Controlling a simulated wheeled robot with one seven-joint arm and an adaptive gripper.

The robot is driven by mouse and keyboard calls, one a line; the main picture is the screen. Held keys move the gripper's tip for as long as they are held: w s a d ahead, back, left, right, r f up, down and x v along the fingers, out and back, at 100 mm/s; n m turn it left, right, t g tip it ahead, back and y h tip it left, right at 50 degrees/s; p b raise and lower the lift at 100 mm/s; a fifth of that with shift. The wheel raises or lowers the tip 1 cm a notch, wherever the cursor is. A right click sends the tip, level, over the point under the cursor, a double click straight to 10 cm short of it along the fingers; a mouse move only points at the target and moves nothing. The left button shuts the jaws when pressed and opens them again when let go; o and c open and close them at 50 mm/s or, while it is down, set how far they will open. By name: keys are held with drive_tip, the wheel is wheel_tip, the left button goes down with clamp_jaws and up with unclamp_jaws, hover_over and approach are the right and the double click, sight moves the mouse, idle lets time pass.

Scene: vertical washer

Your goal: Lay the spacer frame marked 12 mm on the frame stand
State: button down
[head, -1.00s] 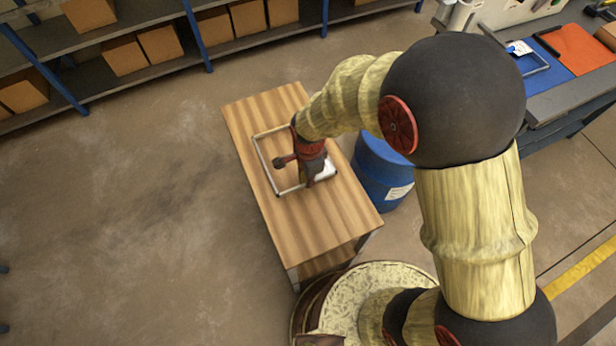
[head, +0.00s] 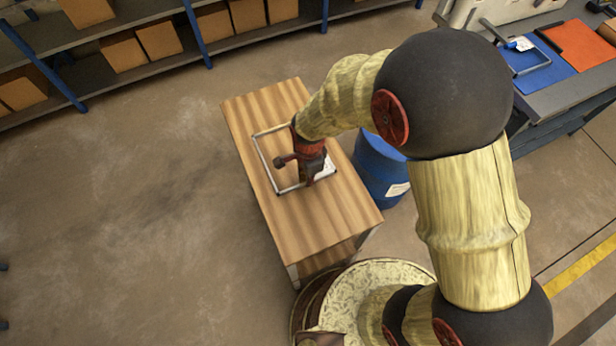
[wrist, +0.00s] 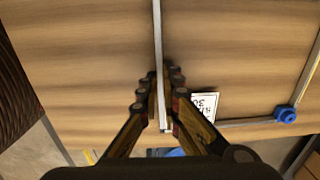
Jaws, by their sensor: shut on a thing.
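My gripper (wrist: 160,75) is shut on one bar of a thin pale rectangular frame (wrist: 157,35), which runs between its fingertips in the wrist view. In the head view my gripper (head: 311,172) is at the right side of this frame (head: 263,158), over a wooden-topped table (head: 335,207). A white label (wrist: 204,105) beside the bar is upside down and partly hidden; I cannot read it surely. A blue piece (wrist: 286,114) sits at a frame corner. I cannot tell whether the frame touches the tabletop.
A blue drum (head: 380,170) stands right of the table. A grey bench (head: 560,88) at upper right carries a blue mat (head: 545,62) and an orange mat (head: 580,45). Shelves with cardboard boxes (head: 160,42) line the back. The floor left of the table is clear.

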drive_tip(key=c, duration=1.9)
unclamp_jaws()
wheel_tip(320, 180, up, 8)
drive_tip(key=p, duration=0.6)
